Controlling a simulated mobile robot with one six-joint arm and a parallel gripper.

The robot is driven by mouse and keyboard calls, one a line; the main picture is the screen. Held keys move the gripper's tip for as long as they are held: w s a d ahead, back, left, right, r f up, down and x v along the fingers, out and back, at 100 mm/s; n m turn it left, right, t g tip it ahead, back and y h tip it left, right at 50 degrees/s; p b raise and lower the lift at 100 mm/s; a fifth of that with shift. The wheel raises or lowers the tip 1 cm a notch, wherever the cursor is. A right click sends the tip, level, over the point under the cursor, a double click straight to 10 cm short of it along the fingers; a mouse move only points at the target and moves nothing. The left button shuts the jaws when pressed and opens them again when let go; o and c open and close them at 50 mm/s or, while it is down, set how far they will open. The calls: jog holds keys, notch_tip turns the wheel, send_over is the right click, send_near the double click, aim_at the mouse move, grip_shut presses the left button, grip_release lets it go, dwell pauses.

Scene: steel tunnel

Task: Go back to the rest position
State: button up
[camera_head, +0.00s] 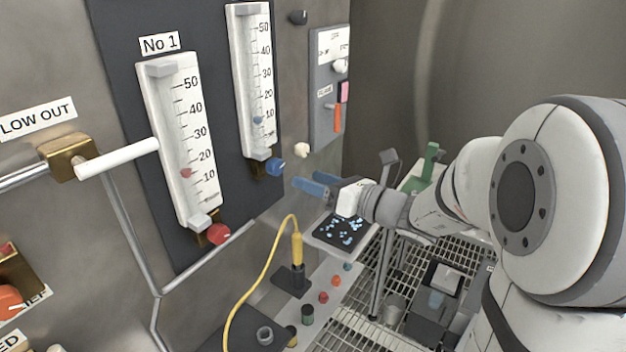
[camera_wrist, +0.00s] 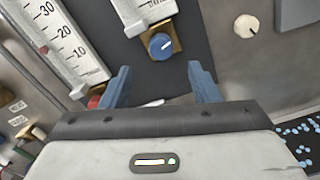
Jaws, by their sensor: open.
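My gripper (camera_head: 312,184) has blue fingers and points left toward the dark gauge panel (camera_head: 125,75). In the wrist view my gripper (camera_wrist: 160,84) shows its two fingers spread apart, with nothing between them. A blue knob (camera_head: 274,165) at the foot of the right flow gauge (camera_head: 252,80) is up and left of the fingertips, apart from them. In the wrist view the blue knob (camera_wrist: 160,45) is seen beyond and between the fingers. My arm reaches in from the right side of the head view.
A left gauge marked No 1 (camera_head: 178,130) has a red knob (camera_head: 219,233). A dark tray with blue bits (camera_head: 340,232) lies below my gripper. A yellow cable (camera_head: 262,265) runs to a yellow plug (camera_head: 297,247). A white lever (camera_head: 117,158) sticks out at left.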

jog(key=s+a+f+n+g+h, duration=0.1)
jog(key=s+f+n+g+h, duration=0.2)
jog(key=s+n, duration=0.4)
jog(key=s+a+f+n+g+h, duration=0.1)
jog(key=s+a+f+n+g, duration=0.1)
jog(key=s+f+n+g, duration=0.4)
jog(key=s+d+n+h, duration=0.4)
jog(key=d+n+h, duration=0.1)
jog(key=n, duration=0.3)
jog(key=s+d+n+t+h, duration=0.1)
jog(key=s+d+n+h, duration=0.3)
jog(key=d+n, duration=0.4)
jog(key=shift+d+f+h, duration=0.2)
jog(key=shift+f+h, duration=0.1)
jog(key=shift+h, duration=0.3)
